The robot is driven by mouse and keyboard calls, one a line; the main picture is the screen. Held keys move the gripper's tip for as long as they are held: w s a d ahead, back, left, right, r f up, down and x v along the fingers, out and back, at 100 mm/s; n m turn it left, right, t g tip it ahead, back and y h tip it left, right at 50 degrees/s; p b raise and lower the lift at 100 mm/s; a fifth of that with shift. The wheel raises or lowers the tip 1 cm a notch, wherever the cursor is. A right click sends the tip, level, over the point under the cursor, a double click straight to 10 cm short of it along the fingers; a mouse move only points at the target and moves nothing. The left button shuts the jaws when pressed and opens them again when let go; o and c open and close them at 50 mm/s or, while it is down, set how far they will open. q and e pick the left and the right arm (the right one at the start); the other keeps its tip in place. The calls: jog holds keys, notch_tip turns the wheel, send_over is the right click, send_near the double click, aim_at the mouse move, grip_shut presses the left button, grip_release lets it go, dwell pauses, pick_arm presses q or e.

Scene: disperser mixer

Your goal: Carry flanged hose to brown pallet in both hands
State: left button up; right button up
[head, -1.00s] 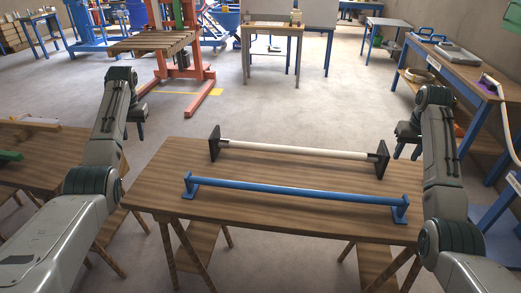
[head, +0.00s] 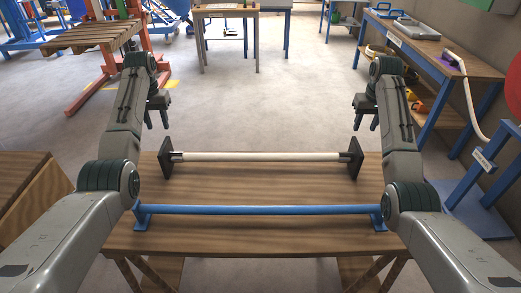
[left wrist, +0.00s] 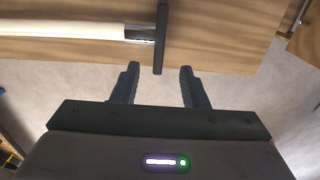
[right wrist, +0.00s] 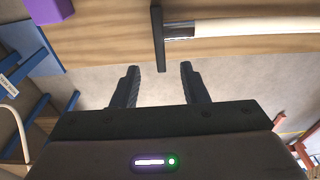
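The flanged hose (head: 262,157) is a white tube with a dark square flange at each end, lying across the wooden table behind a blue bar. My left gripper (head: 157,122) is open and empty beyond the table's far edge, near the left flange (left wrist: 160,40). My right gripper (head: 366,124) is open and empty, near the right flange (right wrist: 158,38). Neither gripper touches the hose. The brown slatted pallet (head: 92,37) is at the upper left, on an orange lift.
The blue bar (head: 260,210) with end plates lies along the near side of the table (head: 260,240). Another wooden table (head: 25,180) stands at left. A workbench (head: 440,60) with blue legs is at right. The grey floor beyond the table is open.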

aim_at(358, 146)
pick_arm(q)
jog(key=f, duration=1)
jog(key=shift+s+f, duration=0.15)
jog(key=shift+s, duration=0.15)
pick_arm(e)
jog(key=f, duration=1)
jog(key=shift+w+f, duration=0.15)
jog(key=shift+w, duration=0.2)
pick_arm(q)
jog(key=shift+c, duration=0.7)
pick_arm(e)
jog(key=shift+c, duration=0.7)
pick_arm(q)
grip_shut()
pick_arm(e)
grip_shut()
